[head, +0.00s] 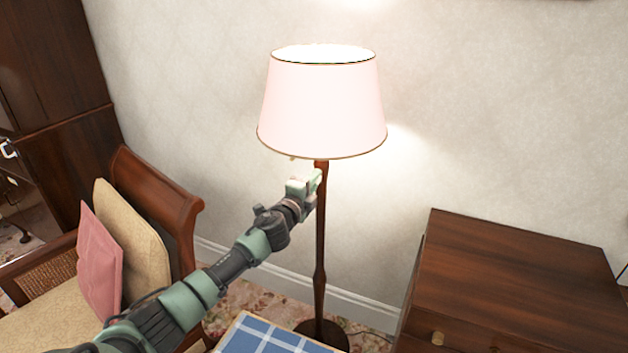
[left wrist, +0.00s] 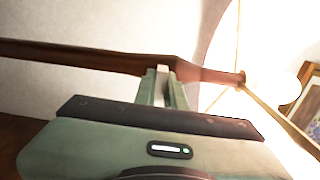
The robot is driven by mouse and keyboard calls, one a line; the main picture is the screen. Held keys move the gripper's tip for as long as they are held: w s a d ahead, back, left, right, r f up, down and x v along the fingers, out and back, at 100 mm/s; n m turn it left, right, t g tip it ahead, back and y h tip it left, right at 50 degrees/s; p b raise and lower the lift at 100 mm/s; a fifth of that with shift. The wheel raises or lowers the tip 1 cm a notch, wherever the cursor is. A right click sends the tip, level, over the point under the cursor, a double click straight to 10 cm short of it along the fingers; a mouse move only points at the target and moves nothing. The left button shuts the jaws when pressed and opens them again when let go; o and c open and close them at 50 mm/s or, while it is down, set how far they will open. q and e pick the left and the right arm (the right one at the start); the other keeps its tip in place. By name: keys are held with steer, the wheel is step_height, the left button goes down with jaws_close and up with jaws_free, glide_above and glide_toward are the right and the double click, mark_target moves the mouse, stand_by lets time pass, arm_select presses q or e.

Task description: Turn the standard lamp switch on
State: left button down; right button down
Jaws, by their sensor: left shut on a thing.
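The standard lamp has a pale pink shade (head: 322,110) that glows brightly, a dark wooden pole (head: 320,235) and a round base (head: 308,328) on the floor. The lamp is upright and lit. My left gripper (head: 318,181) is at the upper pole just below the shade. In the left wrist view, the fingers of my left gripper (left wrist: 166,74) are shut on the pole (left wrist: 100,60), which runs across the picture. I cannot make out a separate switch; the fingers cover part of the pole. My right gripper is not in view.
A wooden armchair (head: 155,190) with a pink cushion (head: 99,262) stands at the left, close to my arm. A dark wooden chest (head: 515,275) stands at the right. A blue checked cloth (head: 268,338) lies at the bottom. The wall (head: 490,130) is close behind the lamp.

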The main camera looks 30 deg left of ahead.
arm_select(q)
steer(key=c, duration=1.5)
jaws_free()
steer(key=shift+d, duration=0.1)
steer(key=shift+s+d, duration=0.2)
steer(key=shift+s, duration=3.75)
